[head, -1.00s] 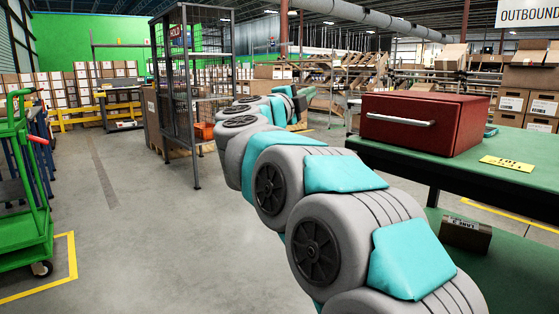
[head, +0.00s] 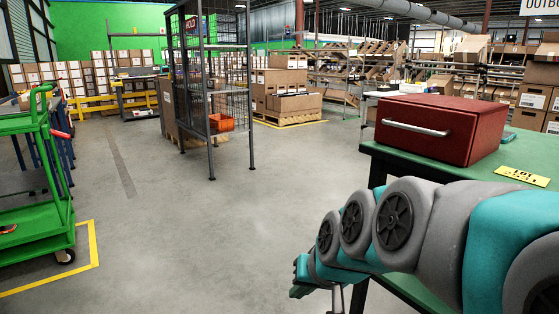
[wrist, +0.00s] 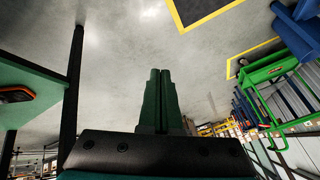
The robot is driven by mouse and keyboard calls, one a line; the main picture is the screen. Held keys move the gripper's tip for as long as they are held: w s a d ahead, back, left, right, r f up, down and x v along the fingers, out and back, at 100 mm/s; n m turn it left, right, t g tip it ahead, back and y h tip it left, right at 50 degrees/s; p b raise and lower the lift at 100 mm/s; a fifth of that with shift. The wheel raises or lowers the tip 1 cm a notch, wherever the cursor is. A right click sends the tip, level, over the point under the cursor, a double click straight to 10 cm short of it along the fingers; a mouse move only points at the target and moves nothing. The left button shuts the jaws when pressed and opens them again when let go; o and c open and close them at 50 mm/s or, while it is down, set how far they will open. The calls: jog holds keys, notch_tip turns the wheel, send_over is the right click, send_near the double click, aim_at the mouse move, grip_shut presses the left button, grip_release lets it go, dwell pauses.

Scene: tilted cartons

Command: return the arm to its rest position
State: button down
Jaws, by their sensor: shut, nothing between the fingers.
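My gripper (wrist: 160,100) shows in the wrist view with its two green fingers side by side and closed, nothing between them. In the head view my arm reaches in from the lower right, and the gripper end (head: 300,280) hangs low over the floor, left of the green table (head: 375,152). The fingertips are small and partly hidden there. No other object is in contact with the gripper.
A red box with a handle (head: 445,128) and a yellow card (head: 522,175) are on the green table. A green cart (head: 35,190) stands at the left, a mesh cage (head: 210,90) farther back. The grey floor (head: 190,240) between is clear.

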jog(key=s+d+f+g+h, duration=0.1)
jog(key=s+d+f+g, duration=0.1)
jog(key=s, duration=0.5)
jog(key=s+d+f+g+h, duration=0.1)
jog(key=s+d+f+g, duration=0.1)
jog(key=s+d, duration=0.3)
jog(key=s+d+f+g+h+p, duration=0.1)
jog(key=s+d+f+g, duration=0.2)
jog(key=s, duration=0.8)
jog(key=shift+d+f, duration=0.4)
jog(key=shift+d, duration=0.25)
